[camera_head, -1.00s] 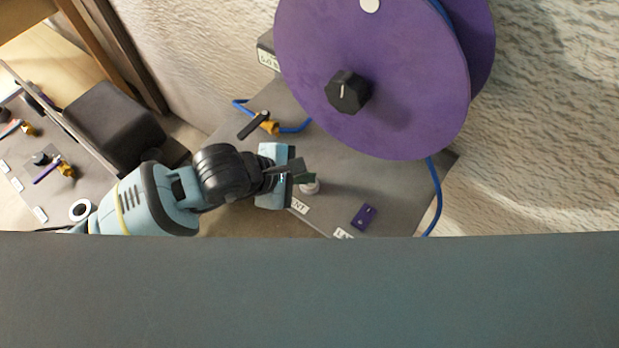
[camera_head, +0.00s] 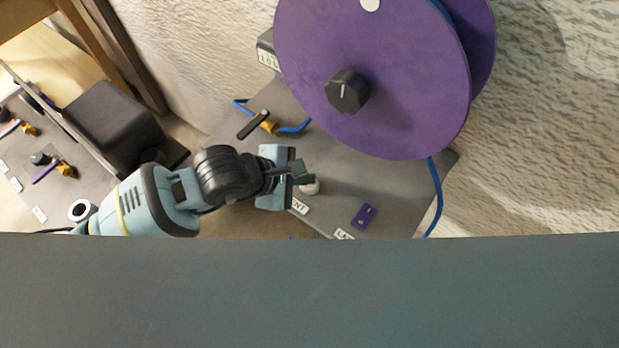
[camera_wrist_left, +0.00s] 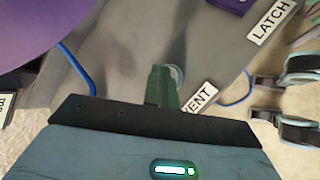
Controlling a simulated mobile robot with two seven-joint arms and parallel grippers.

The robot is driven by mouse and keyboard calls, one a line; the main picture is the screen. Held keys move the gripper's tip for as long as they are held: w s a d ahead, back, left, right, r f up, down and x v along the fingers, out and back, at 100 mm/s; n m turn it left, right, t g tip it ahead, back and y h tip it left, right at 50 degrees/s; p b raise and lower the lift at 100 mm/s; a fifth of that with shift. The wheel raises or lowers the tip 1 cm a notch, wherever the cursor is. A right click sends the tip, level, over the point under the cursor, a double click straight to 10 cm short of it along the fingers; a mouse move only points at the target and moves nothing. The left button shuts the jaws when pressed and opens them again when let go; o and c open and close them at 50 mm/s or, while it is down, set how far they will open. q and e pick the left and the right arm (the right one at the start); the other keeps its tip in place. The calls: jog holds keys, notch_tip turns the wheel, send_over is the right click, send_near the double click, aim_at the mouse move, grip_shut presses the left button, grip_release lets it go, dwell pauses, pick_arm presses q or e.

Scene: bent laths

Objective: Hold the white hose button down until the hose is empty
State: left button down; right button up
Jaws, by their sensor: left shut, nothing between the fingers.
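The white button (camera_head: 310,187) sits on the grey panel beside a label ending in "ENT". Its rim also shows in the left wrist view (camera_wrist_left: 178,75), partly hidden by my fingers. My left gripper (camera_head: 304,178) is shut and empty, its dark green fingertips right at the button and overlapping it. I cannot tell whether they touch it or how far it is pressed. The blue hose (camera_head: 437,195) hangs from the large purple reel (camera_head: 410,110); another length lies near the brass valve (camera_head: 270,127). Whether the hose holds water cannot be seen.
A purple latch plate (camera_head: 364,216) lies on the panel right of the button. A grey box with a small readout (camera_head: 267,58) stands behind the reel. A black box (camera_head: 112,125) and a second panel are at the left. A wide grey surface covers the bottom.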

jog(key=shift+s, duration=0.25)
jog(key=shift+w, duration=0.35)
dwell(0.7)
jog(key=shift+s, duration=0.35)
dwell(0.6)
